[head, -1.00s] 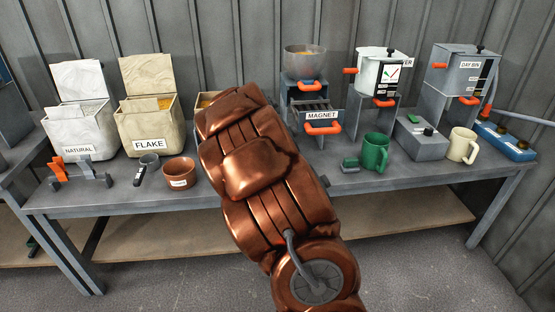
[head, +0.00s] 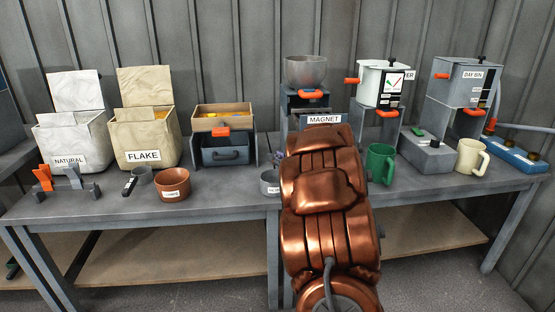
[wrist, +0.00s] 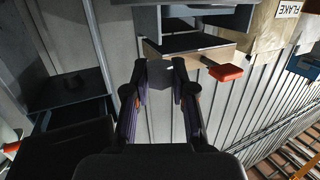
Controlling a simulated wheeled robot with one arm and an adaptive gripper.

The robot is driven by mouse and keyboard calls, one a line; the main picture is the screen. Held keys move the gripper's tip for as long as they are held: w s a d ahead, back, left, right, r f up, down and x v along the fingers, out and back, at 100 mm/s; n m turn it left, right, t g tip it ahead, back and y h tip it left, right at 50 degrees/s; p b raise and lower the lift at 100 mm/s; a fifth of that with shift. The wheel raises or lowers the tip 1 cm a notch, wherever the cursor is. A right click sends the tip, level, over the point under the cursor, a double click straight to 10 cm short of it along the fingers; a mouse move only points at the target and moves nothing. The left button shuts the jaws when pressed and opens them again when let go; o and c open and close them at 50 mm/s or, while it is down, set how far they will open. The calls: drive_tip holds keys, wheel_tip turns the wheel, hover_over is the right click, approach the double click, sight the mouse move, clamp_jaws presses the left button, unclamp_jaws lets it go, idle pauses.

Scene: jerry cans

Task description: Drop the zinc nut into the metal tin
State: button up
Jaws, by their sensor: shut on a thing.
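My gripper (wrist: 160,75) shows in the wrist view with its two dark fingers closed on a small grey piece, the zinc nut, hard to make out against the grey wall. The metal tin (head: 270,183) is a small grey round tin with a white label, standing near the bench's front edge, just left of my arm. I cannot make out the tin in the wrist view. The gripper is raised, apart from the bench fittings.
The bench (head: 120,208) also holds a brown bowl (head: 173,184), a green mug (head: 380,164), a cream mug (head: 471,157) and the FLAKE sack (head: 145,140). A wooden box (head: 222,118) on a stand and the MAGNET unit (head: 325,119) are behind. Bare bench lies left of the tin.

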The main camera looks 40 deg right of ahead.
sight(277, 170)
drive_tip(key=shift+f+b, duration=2.45)
drive_tip(key=shift+b, duration=0.05)
drive_tip(key=o, duration=1)
drive_tip(key=shift+s, duration=0.1)
drive_tip(key=v, duration=1.2)
